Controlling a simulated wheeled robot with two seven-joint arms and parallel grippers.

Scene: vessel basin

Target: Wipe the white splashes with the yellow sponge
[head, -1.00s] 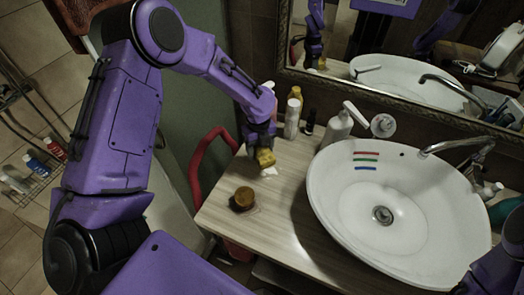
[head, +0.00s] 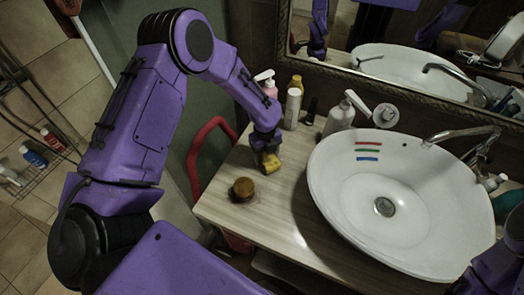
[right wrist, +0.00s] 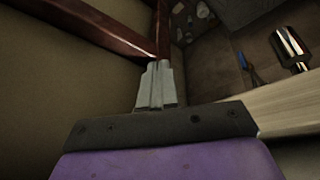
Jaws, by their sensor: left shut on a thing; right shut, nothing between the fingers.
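My left gripper (head: 267,150) is shut on the yellow sponge (head: 270,163) and holds it down at the wooden countertop (head: 285,210), left of the basin. I cannot tell for sure whether the sponge touches the surface. No white splash shows clearly now; the spot where one showed before is at the sponge and may be covered by it. My right gripper (right wrist: 157,70) is shut and empty in the right wrist view, away from the counter surface. In the head view only part of my right arm shows at the lower right.
A round brown jar (head: 243,188) stands on the counter just left of the sponge. A pump bottle (head: 339,118), a white bottle (head: 292,108) and other bottles stand behind. The white basin (head: 330,200) with red, green and blue strokes is at right. A red rail (head: 196,160) is at left.

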